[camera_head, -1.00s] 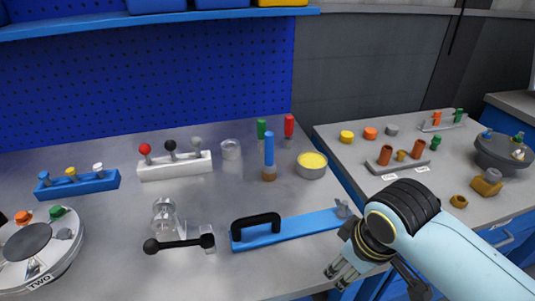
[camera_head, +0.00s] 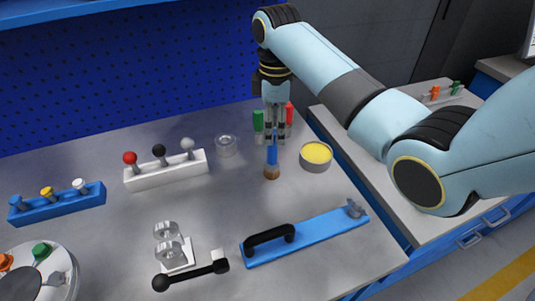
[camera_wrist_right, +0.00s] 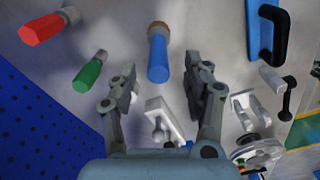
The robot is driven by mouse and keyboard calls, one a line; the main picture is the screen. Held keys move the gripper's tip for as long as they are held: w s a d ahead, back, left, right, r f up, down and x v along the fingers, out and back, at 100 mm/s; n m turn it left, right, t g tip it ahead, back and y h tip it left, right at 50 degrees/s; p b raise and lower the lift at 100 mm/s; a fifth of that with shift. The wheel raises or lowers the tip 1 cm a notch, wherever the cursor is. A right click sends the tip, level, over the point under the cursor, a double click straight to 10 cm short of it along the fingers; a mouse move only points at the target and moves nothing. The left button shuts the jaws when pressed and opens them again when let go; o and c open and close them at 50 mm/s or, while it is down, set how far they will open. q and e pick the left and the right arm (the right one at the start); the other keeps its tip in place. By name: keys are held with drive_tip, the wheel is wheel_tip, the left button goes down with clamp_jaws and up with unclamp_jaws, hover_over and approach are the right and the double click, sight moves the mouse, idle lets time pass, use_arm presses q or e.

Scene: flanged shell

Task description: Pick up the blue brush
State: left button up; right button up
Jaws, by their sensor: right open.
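The blue brush (camera_head: 272,156) stands upright on the metal bench, with a blue handle on top and a brown end at the bottom. In the right wrist view the brush (camera_wrist_right: 158,58) shows ahead of and between the finger tips. My right gripper (camera_head: 275,136) points down just above the brush in the head view. It is open and empty, and its two fingers (camera_wrist_right: 164,85) are spread apart in the wrist view. Whether the fingertips overlap the handle's top in height is hard to tell. My left gripper is in neither view.
A green-handled tool (camera_head: 258,121) and a red-handled tool (camera_head: 289,114) stand close behind the brush. A yellow-topped tin (camera_head: 317,156) is at its right and a glass jar (camera_head: 227,146) at its left. A blue plate with black handle (camera_head: 305,237) lies in front.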

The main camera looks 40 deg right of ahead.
sight(272, 152)
wheel_tip(272, 152, down, 3)
drive_tip(key=shift+s+f, duration=0.1)
drive_tip(key=shift+f, duration=0.05)
drive_tip(key=f, duration=0.5)
drive_tip(key=shift+w+a+f, duration=0.15)
drive_tip(key=shift+w, duration=0.2)
clamp_jaws()
